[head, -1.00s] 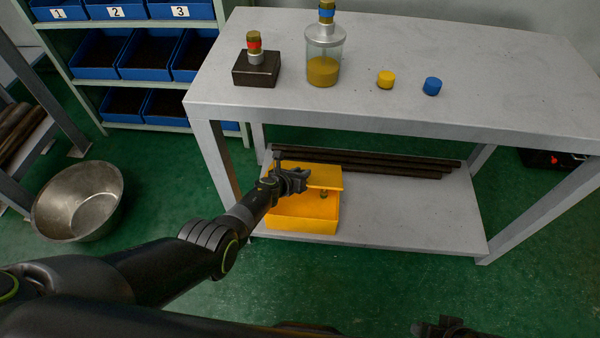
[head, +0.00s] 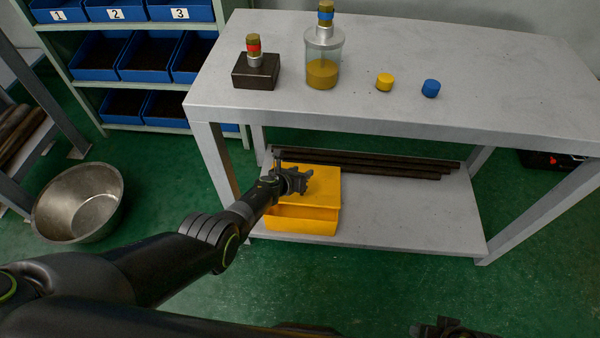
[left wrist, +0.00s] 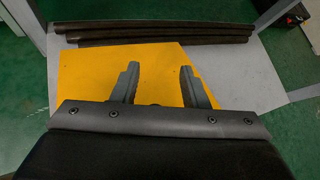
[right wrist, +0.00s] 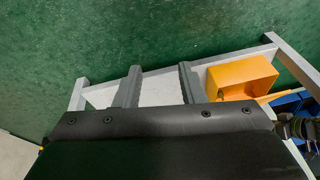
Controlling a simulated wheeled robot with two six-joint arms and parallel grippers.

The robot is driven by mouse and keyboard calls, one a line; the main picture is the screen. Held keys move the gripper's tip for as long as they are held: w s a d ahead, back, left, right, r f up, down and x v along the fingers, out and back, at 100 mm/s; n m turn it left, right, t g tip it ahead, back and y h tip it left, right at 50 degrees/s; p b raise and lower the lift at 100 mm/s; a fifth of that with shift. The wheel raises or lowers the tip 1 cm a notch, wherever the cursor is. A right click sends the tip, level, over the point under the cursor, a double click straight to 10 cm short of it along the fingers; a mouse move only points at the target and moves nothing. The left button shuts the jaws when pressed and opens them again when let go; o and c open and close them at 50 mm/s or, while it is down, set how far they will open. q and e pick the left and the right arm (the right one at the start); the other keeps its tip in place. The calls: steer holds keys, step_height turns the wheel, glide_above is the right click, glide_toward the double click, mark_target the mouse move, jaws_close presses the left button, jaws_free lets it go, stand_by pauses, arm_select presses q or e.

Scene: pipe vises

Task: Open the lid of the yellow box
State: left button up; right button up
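The yellow box (head: 300,225) sits at the left of the table's lower shelf. In the right wrist view the box (right wrist: 243,72) has a gap under the lid (right wrist: 268,98), so the lid is partly raised, and a small greenish item (right wrist: 220,93) shows inside. My left gripper (head: 303,180) is over the lid's left part. In the left wrist view its fingers (left wrist: 160,68) are apart with only the lid (left wrist: 95,72) behind them; contact is unclear. My right gripper (right wrist: 159,68) is open and empty, away from the box.
Dark pipes (head: 400,168) lie along the back of the shelf (head: 420,215). The tabletop (head: 480,80) above holds a dark block (head: 256,72), a jar (head: 322,65), a yellow cap (head: 384,82) and a blue cap (head: 431,88). A metal bowl (head: 80,200) stands on the floor.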

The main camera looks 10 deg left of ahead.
arm_select(q)
steer(key=shift+o, duration=0.5)
steer(key=shift+s, duration=0.1)
steer(key=shift+a, duration=0.1)
arm_select(e)
steer(key=s+d+f+g+h+p, duration=0.1)
steer(key=s+d+f+p, duration=0.1)
steer(key=s+f+p, duration=0.45)
steer(key=s+d+f+g+h+p, duration=0.1)
steer(key=d+f+p, duration=0.2)
steer(key=f, duration=0.7)
arm_select(q)
steer(key=p+v, duration=0.6)
steer(key=v, duration=1.1)
arm_select(e)
steer(key=shift+n, duration=0.4)
steer(key=shift+s+d+r, duration=0.1)
steer(key=shift+s+r, duration=0.1)
steer(key=shift+s, duration=1.1)
steer(key=shift+s+r, duration=0.15)
steer(key=shift+s, duration=1.1)
arm_select(q)
steer(key=shift+r, duration=0.1)
